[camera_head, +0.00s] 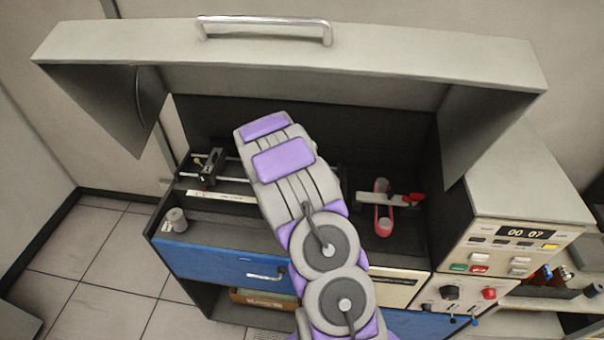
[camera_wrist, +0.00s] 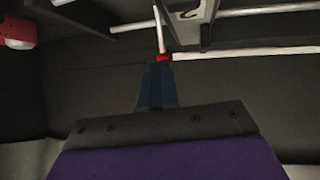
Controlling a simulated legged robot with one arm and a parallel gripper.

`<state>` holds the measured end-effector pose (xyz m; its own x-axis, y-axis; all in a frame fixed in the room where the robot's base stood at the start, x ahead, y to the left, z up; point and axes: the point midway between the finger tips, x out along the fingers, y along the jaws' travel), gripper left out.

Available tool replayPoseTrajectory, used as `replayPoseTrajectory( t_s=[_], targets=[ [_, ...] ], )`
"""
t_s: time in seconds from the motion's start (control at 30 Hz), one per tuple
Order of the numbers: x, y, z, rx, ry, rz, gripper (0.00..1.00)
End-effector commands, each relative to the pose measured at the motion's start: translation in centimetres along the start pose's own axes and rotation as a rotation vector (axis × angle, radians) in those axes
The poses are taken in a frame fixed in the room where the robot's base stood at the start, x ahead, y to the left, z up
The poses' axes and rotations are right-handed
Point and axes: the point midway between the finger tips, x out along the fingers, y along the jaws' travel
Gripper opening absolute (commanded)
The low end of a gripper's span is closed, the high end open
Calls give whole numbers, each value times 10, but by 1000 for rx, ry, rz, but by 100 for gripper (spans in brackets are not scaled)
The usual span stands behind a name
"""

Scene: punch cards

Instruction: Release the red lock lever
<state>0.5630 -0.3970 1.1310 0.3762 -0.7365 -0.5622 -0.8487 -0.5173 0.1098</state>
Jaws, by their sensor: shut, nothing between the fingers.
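In the wrist view my gripper (camera_wrist: 157,84) is shut, its dark fingers pointing up the picture. A small red tip (camera_wrist: 164,58) on a thin pale lever (camera_wrist: 159,30) lies right at the fingertips. I cannot tell whether they touch. In the head view my arm covers the middle of the machine and hides the gripper. A small red piece also shows on the dark carriage (camera_head: 210,166) at the left. I cannot tell whether it is the same lever.
A red oblong part (camera_head: 383,208) and a pale bar with a red end (camera_head: 392,199) lie right of my arm. The grey hood (camera_head: 290,55) is raised above. A grey cylinder (camera_head: 176,219) stands at the left. The control panel (camera_head: 520,235) is at the right.

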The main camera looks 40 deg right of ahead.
Motion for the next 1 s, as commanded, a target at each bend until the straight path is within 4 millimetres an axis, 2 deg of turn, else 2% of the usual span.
replayPoseTrajectory(
  t_s=[0.5, 1.0],
  targets=[
    [-8, 2, -13, -1, 0, -1, 0],
    [-13, 3, -16, 0, 1, -1, 0]
  ],
)
